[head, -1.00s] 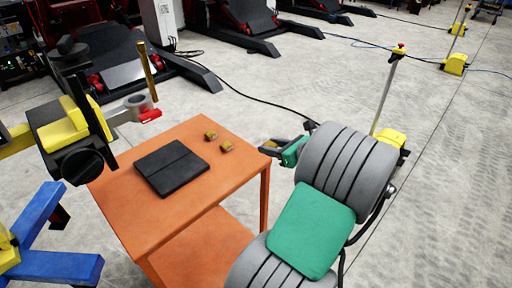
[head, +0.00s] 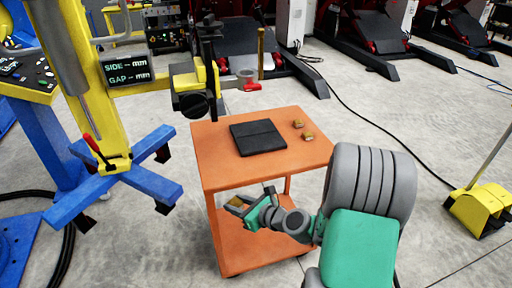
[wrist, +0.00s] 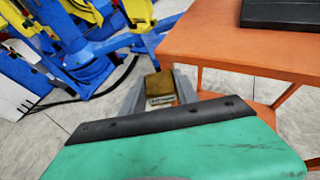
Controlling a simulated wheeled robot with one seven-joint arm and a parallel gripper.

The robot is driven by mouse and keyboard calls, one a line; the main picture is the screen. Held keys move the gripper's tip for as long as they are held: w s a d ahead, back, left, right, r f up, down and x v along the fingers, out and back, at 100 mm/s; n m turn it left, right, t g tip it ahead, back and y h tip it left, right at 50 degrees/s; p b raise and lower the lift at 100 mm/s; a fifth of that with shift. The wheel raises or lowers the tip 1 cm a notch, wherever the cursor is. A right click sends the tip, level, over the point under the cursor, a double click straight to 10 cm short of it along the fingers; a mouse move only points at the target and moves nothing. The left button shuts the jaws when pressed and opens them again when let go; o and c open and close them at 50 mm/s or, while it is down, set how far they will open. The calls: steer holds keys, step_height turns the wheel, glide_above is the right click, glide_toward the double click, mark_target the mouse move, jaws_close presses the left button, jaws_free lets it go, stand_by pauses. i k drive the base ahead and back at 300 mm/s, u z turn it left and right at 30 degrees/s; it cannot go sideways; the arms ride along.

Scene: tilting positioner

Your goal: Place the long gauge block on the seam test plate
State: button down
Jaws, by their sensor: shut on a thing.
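The seam test plate (head: 258,140) is a flat black plate with a line across its middle. It lies on top of the orange cart (head: 215,165), and its corner shows at the top right of the wrist view (wrist: 285,14). My gripper (head: 240,205) is in front of the cart, below its top edge. In the wrist view my gripper (wrist: 159,95) is shut on a brass-coloured block (wrist: 159,84), which I take as the long gauge block. The block is beside the cart, apart from the plate. Its full length is hidden by my gripper.
Two small brass blocks (head: 298,124) (head: 308,136) lie on the cart right of the plate. A yellow post (head: 92,90) on blue legs carries an arm with a black head (head: 195,95), a readout and an upright brass rod (head: 261,52) near the plate's back. A yellow stand (head: 480,208) is right.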

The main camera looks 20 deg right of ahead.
mark_target(261, 133)
steer(key=u, duration=0.4)
steer(key=k, duration=0.45)
steer(key=z, duration=0.4)
steer(key=i, duration=1.1)
steer(key=u, duration=0.3)
